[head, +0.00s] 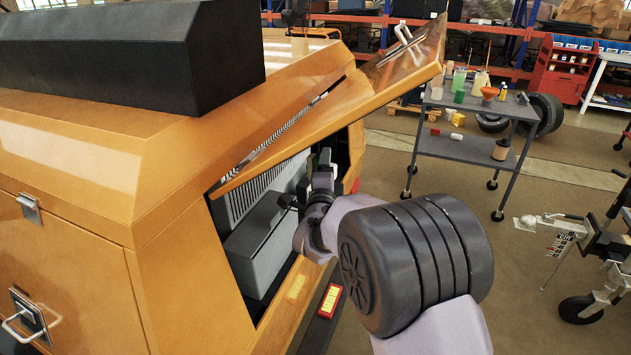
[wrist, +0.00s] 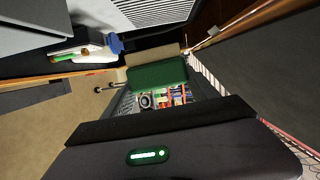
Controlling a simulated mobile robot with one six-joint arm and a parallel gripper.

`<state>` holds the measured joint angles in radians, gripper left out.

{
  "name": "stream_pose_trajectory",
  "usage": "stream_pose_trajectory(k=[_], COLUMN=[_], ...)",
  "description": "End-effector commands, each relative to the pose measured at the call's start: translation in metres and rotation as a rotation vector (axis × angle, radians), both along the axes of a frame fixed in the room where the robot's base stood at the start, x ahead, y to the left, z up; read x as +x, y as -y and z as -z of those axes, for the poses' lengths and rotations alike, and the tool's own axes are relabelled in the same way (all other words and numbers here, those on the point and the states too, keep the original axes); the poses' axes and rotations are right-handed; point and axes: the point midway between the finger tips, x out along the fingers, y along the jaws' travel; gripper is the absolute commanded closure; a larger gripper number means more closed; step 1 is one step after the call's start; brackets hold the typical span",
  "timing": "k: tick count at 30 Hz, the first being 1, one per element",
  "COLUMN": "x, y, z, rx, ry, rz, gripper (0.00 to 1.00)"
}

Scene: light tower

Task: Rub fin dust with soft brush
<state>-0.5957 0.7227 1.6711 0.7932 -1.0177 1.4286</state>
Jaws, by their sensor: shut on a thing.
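The brush (wrist: 157,76) shows in the wrist view as a green block with a tan strip of bristles along its far edge. My gripper (head: 323,172) is shut on it, inside the open side of the orange machine. The grey fins (head: 250,198) stand to the left of the gripper in the head view. They also show at the top of the wrist view (wrist: 158,10), beyond the bristles, with a gap visible between. I cannot tell dust on them at this size. The brush is mostly hidden behind my gripper in the head view.
The orange machine's raised hatch (head: 340,95) hangs over the opening, close above my arm. A grey box (head: 262,240) sits below the fins. A trolley (head: 470,148) with bottles stands to the right, with open floor between. A trailer jack (head: 560,235) stands further right.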

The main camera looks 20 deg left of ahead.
Motion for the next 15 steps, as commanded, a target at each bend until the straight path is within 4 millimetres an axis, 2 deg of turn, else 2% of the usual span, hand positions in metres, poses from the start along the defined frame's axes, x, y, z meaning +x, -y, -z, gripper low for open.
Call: stream_pose_trajectory(k=[1, 3, 8, 15], x=[-0.002, -0.003, -0.003, 0.000], y=[-0.014, -0.025, -0.041, -0.073], z=[0.003, 0.002, -0.002, -0.005], rx=[0.030, 0.061, 0.077, 0.073], ry=[0.003, 0.006, 0.007, 0.007], rz=[-0.008, -0.015, -0.019, -0.019], gripper=[0.81, 0.81, 0.81, 0.81])
